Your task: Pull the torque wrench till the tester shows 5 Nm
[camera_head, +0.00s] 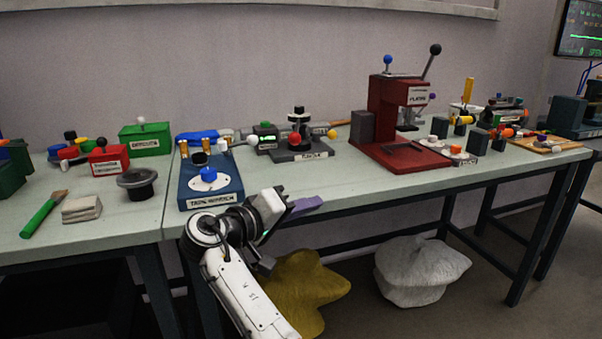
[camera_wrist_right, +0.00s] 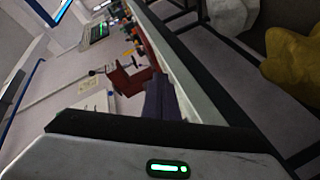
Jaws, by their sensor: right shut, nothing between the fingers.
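My right gripper (camera_head: 284,207) is shut and empty by the table's front edge, in front of and well apart from the box. The right wrist view shows neither box nor lever clearly. My left gripper is out of view.
A blue labelled block (camera_head: 228,191) stands left of my right gripper. A red press (camera_head: 385,120) stands to the right. Bare tabletop (camera_head: 330,180) lies between.

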